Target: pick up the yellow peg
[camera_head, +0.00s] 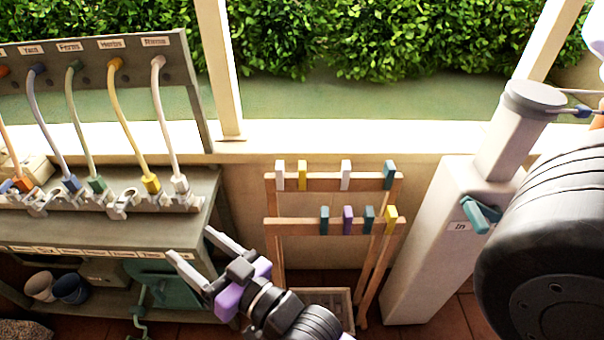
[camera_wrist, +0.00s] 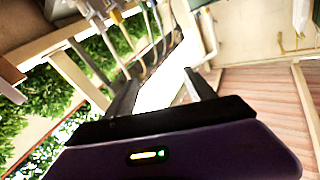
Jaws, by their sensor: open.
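A wooden rack (camera_head: 335,228) with two rails stands right of centre in the head view. Two yellow pegs show on it: one yellow peg (camera_head: 302,175) on the upper rail, second from the left, and another yellow peg (camera_head: 390,220) at the right end of the lower rail. White, teal and purple pegs (camera_head: 348,219) sit beside them. My gripper (camera_head: 193,243) is open and empty, left of the rack and apart from it, its fingers pointing up-left. Both fingers also show in the wrist view (camera_wrist: 163,92), with nothing between them. I cannot make out the pegs there.
A grey bench (camera_head: 60,233) with hoses and coloured connectors stands on the left, near my fingers. A white pillar (camera_head: 430,245) with a teal tap (camera_head: 480,213) stands right of the rack. A shallow box (camera_head: 325,296) lies at the rack's foot.

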